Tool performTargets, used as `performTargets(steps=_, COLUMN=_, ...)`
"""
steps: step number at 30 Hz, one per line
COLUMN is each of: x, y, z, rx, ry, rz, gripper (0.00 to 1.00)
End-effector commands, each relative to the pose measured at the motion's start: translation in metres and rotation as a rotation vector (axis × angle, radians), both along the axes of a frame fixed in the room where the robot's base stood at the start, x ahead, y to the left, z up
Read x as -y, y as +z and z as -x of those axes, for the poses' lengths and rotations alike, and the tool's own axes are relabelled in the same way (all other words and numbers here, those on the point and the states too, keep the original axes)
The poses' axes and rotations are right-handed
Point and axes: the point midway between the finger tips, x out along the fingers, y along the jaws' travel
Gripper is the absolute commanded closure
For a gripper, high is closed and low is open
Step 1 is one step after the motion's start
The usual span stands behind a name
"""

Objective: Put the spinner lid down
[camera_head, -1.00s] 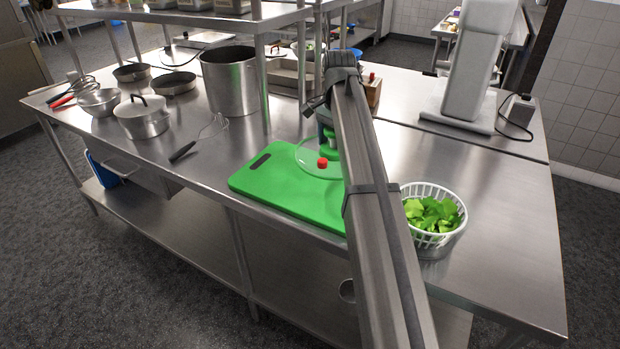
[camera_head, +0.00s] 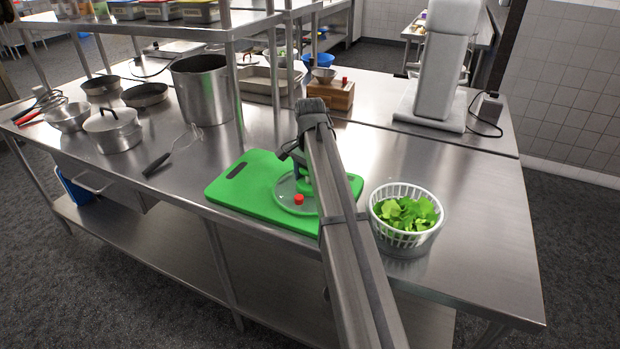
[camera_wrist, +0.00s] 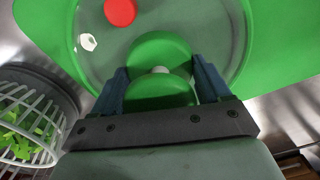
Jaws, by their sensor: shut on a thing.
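The spinner lid (camera_head: 286,193) is a clear round disc with a red knob and a green handle. In the head view it is low over the green cutting board (camera_head: 235,197), partly hidden behind my arm; I cannot tell whether it touches the board. In the wrist view my gripper (camera_wrist: 160,88) is shut on the green handle of the lid (camera_wrist: 100,45), one blue finger on each side. The salad spinner (camera_head: 405,238), a white basket with green leaves in a clear bowl, stands uncovered to the right of the board. It also shows at the left of the wrist view (camera_wrist: 30,125).
The steel counter right of the spinner (camera_head: 480,220) is clear.

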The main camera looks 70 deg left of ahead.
Motion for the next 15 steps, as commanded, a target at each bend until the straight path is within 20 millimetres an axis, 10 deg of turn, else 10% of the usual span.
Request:
performTargets(steps=10, x=-0.0002, y=-0.0025, z=0.0000, rx=0.000, ry=0.000, rz=0.000, gripper=0.72)
performTargets(steps=11, x=-0.0002, y=-0.0026, z=0.0000, rx=0.000, ry=0.000, rz=0.000, gripper=0.22)
performTargets(steps=15, x=-0.0002, y=-0.0024, z=0.0000, rx=0.000, ry=0.000, rz=0.000, gripper=0.08)
